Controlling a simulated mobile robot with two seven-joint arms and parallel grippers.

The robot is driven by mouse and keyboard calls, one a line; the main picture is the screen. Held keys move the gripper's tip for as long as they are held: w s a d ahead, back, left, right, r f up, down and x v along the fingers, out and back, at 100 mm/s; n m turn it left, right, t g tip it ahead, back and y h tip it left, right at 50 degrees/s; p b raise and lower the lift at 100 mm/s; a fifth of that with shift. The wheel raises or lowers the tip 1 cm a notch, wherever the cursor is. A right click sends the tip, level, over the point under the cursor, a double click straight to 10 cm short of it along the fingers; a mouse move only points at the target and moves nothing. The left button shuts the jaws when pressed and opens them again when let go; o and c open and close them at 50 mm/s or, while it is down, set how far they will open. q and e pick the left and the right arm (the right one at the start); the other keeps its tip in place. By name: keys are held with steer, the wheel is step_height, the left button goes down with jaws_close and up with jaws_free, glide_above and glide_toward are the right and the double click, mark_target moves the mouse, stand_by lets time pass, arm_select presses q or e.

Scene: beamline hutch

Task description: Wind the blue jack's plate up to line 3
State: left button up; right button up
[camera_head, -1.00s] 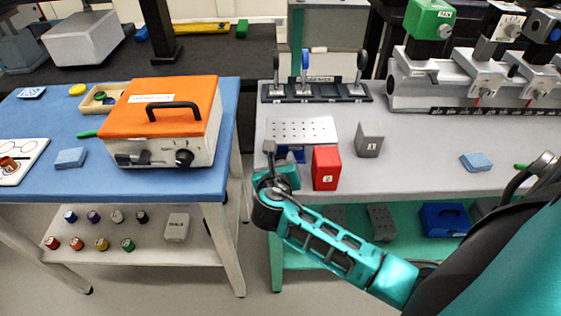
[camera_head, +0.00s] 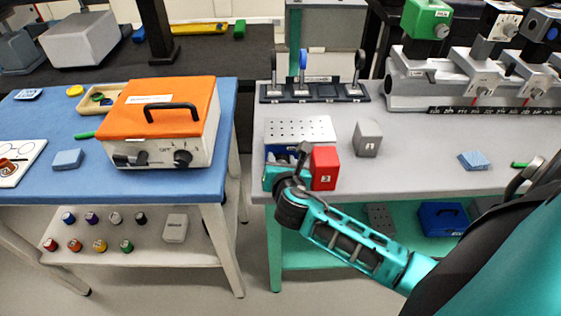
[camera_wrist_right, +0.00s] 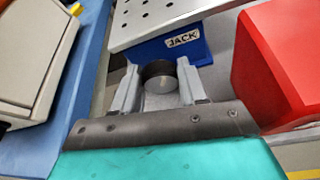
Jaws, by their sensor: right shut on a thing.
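The blue jack (camera_head: 278,152) stands at the front left of the grey table, with its perforated metal plate (camera_head: 298,129) on top. In the right wrist view its blue body (camera_wrist_right: 190,46) bears a "JACK" label, and the plate (camera_wrist_right: 150,18) spreads above it. A round dark-rimmed knob (camera_wrist_right: 159,82) sticks out of its front. My right gripper (camera_wrist_right: 158,88) is shut on this knob, one finger on each side. In the head view the right gripper (camera_head: 301,153) is at the jack's front. I cannot make out any height lines. My left gripper is not in view.
A red block (camera_head: 325,168) marked 2 stands close to the right of the jack and gripper. A grey block (camera_head: 367,138) marked 1 is further right. An optics rail (camera_head: 315,92) stands behind the plate. The blue table (camera_head: 60,183) lies left across a gap.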

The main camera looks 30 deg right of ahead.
steer(key=shift+m, duration=0.3)
stand_by(0.4)
steer(key=o, duration=1.1)
steer(key=shift+c, duration=0.2)
steer(key=shift+s, duration=0.15)
steer(key=v, duration=1.2)
steer(key=shift+s, duration=0.4)
steer(key=shift+r, duration=0.1)
steer(key=shift+c, duration=0.4)
